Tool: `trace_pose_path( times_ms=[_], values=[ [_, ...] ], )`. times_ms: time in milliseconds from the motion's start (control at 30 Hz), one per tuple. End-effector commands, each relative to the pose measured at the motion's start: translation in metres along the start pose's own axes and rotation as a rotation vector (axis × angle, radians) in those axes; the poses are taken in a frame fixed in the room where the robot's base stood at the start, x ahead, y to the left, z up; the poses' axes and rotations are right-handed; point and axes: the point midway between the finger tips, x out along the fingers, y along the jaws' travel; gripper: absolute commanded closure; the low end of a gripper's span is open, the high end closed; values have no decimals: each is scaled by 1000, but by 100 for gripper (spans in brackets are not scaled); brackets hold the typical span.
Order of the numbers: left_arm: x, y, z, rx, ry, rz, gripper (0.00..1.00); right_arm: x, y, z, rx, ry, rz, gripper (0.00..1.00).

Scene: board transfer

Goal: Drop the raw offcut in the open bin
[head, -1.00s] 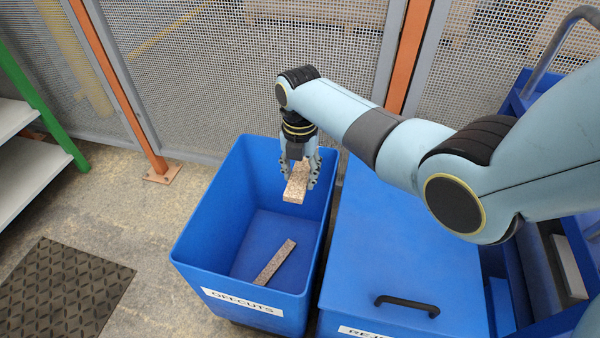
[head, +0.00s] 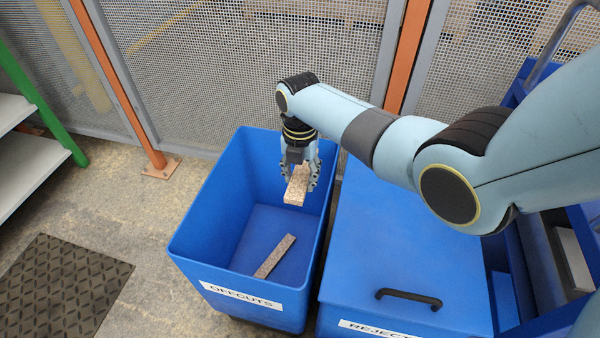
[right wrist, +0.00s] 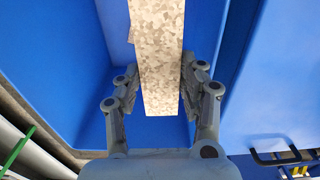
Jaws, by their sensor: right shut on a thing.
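My right gripper (head: 299,178) is shut on the raw offcut (head: 296,186), a short speckled tan chipboard piece, and holds it inside the mouth of the open blue bin labelled OFFCUTS (head: 185,240). The bin floor shows below the offcut. In the right wrist view the offcut (right wrist: 160,60) sits between both fingers (right wrist: 158,92), with blue bin walls around. Another speckled strip (head: 274,256) lies on the bin floor towards the front. My left gripper is not in view.
A closed blue bin with a black handle (head: 408,299) and a label starting REJECT stands right of the open bin. A mesh fence (head: 220,70) with orange posts is behind. A dark mat (head: 62,285) lies on the floor at left, near white shelves (head: 25,165).

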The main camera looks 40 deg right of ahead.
Motion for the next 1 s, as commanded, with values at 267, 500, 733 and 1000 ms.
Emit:
trace_pose_path(
  times_ms=[267, 500, 733, 1000],
  values=[
    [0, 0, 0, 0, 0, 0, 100, -1, 0, 0, 0, -1, 1, 36],
    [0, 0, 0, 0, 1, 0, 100, -1, 0, 0, 0, 0, 0, 33],
    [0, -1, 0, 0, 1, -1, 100, -18, 1, 1, 0, -3, 3, 33],
    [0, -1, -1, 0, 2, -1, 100, -78, 1, 1, -1, -4, 3, 33]
  ],
)
